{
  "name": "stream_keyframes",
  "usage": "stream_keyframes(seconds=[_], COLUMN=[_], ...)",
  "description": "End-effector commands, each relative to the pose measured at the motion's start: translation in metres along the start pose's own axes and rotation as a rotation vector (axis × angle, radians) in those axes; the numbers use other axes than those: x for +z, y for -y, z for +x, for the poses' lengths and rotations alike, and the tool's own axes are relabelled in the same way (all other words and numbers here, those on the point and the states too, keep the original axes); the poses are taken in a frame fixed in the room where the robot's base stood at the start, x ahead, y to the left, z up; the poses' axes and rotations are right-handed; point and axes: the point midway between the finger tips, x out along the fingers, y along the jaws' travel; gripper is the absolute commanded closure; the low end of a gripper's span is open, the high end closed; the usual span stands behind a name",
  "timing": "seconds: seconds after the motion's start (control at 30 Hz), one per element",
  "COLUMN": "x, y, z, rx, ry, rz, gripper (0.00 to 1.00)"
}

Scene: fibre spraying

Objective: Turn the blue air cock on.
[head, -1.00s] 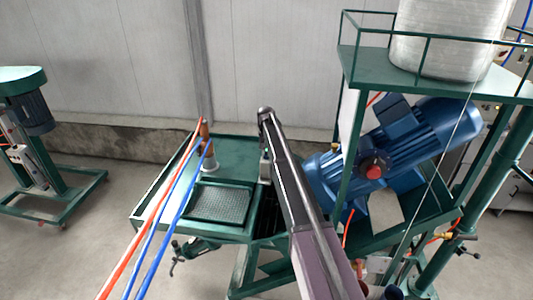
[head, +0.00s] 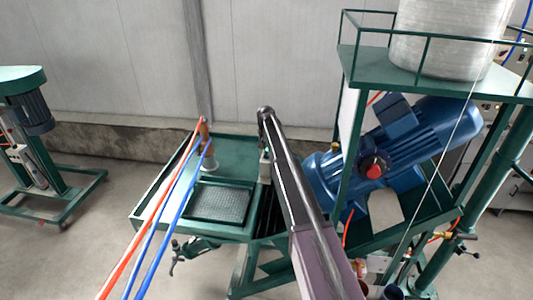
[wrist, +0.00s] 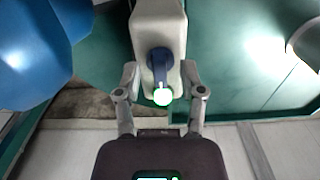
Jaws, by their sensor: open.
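The blue air cock (wrist: 159,62) sits on the face of a pale beige block (wrist: 158,22) in the wrist view. Its blue lever points down in the picture, towards a bright white round spot (wrist: 163,97) with a green rim. My gripper (wrist: 160,77) is open, with one finger on each side of the block's lower end and the lever between them. I cannot tell whether either finger touches. In the head view my own arm hides the cock and the gripper.
In the head view a green machine table (head: 235,150) holds a textured plate (head: 221,203). Orange (head: 150,222) and blue hoses (head: 170,225) run past its left side. A large blue motor (head: 395,150) and a green frame (head: 350,120) stand close on the right.

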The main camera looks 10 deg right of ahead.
Motion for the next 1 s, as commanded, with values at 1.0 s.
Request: stream_keyframes(seconds=[1.0], x=[-0.0005], y=[-0.0002], z=[-0.0001], rx=[0.000], ry=[-0.001], rz=[-0.436], gripper=[0.49])
